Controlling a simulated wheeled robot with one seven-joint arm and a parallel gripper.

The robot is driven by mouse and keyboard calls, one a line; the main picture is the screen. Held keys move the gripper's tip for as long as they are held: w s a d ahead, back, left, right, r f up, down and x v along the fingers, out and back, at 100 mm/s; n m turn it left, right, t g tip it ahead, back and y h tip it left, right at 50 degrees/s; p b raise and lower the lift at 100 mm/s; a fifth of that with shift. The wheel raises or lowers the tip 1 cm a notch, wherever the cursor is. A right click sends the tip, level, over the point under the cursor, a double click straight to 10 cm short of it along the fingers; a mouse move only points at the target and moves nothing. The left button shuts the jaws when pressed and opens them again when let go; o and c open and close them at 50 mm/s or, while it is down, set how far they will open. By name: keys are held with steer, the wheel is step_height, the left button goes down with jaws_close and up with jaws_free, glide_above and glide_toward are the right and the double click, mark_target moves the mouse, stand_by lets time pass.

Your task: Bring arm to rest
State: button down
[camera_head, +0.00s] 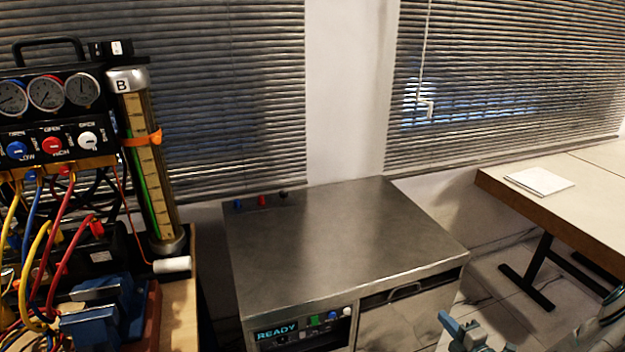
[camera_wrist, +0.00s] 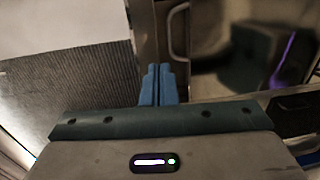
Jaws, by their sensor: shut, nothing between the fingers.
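My gripper (camera_wrist: 158,84) shows in the wrist view with its two blue fingers side by side and touching, with nothing between them. In the head view part of my gripper (camera_head: 474,335) is at the bottom edge, right of the centre, in front of the steel cabinet (camera_head: 330,240). Part of my arm (camera_head: 603,325) shows at the bottom right corner. The gripper appears apart from the cabinet.
A gauge panel (camera_head: 52,118) with coloured hoses and a tall gauge column (camera_head: 153,165) stand on a bench at the left. A table (camera_head: 540,205) with a white paper pad (camera_head: 539,181) stands at the right. Floor shows between cabinet and table.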

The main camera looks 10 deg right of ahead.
steer(key=a+r+n+g+y, duration=0.3)
steer(key=a+r+n+g, duration=0.1)
steer(key=a+n, duration=0.45)
steer(key=a+r+n+g+y, duration=0.3)
steer(key=a+r+n+g, duration=0.1)
steer(key=a+n, duration=0.45)
steer(key=a+r+n+g+y, duration=0.3)
steer(key=a+r+n+g, duration=0.1)
steer(key=a+n, duration=0.45)
steer(key=s+a+r+n+g+h, duration=0.1)
steer(key=s+a+r+n+h, duration=0.2)
steer(key=n, duration=1)
steer(key=s+a+r+n+h, duration=0.3)
steer(key=s+r+n+h, duration=0.4)
steer(key=n, duration=0.7)
steer(key=shift+s+r+g, duration=0.3)
steer(key=shift+s+g, duration=0.1)
steer(key=shift+s, duration=0.2)
